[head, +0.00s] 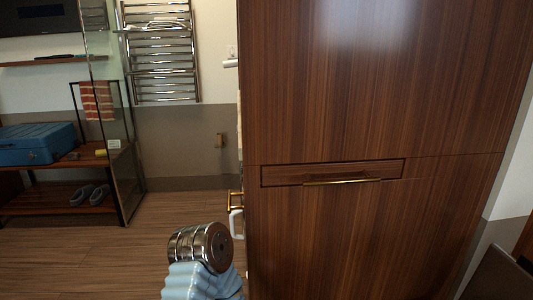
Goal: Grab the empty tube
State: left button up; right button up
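I cannot make out an empty tube for certain in the head view. A small yellow item (101,152) lies on the upper board of the low rack at the left, too small to identify. Neither of my grippers can be recognised in the picture. A chrome joint with a pale blue ribbed sleeve shows at the bottom centre and looks like part of my own arm. It is in front of the floor, just left of the wooden cabinet.
A tall wooden cabinet (350,85) with a closed drawer and brass handle (342,181) fills the right half. A rack (60,205) at the left holds a blue case (38,145) and slippers (90,195). A towel rail (160,55) hangs behind. Floor (165,210) between is clear.

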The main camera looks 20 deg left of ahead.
aim_at(220, 140)
jog(key=u, duration=1.15)
jog(key=i+j, duration=0.1)
jog(key=j, duration=0.25)
jog(key=i+j, duration=0.1)
jog(key=j, duration=0.25)
jog(key=i+j, duration=0.1)
jog(key=j, duration=0.25)
jog(key=i+j, duration=0.1)
jog(key=j, duration=0.25)
jog(key=i+j+z, duration=0.1)
jog(key=i+j, duration=0.85)
jog(key=i, duration=0.55)
jog(key=i+j, duration=0.1)
jog(key=i, duration=0.55)
jog(key=i+j+z, duration=0.1)
jog(key=i, duration=0.55)
